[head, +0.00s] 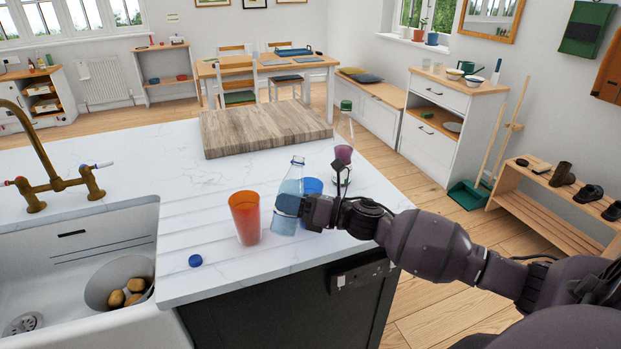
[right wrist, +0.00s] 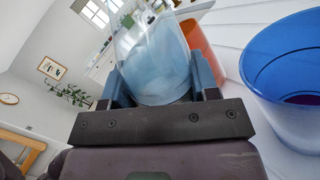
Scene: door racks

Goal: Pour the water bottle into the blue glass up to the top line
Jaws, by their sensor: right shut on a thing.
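The clear water bottle (head: 292,181) stands close to upright above the counter's front part, its open neck up and leaning slightly right. I cannot tell whether its base touches the counter. My right gripper (head: 289,206) is shut around its lower body; the bottle (right wrist: 152,55) also fills the middle of the right wrist view. The blue glass (head: 314,186) stands just right of and behind the bottle, partly hidden by it and my gripper. My left gripper is not in view.
An orange glass (head: 244,218) stands close left of the bottle. A blue cap (head: 195,260) lies near the sink edge. A green-capped bottle (head: 346,122) and a purple object (head: 343,154) stand behind my gripper. A wooden board (head: 265,128) lies at the back.

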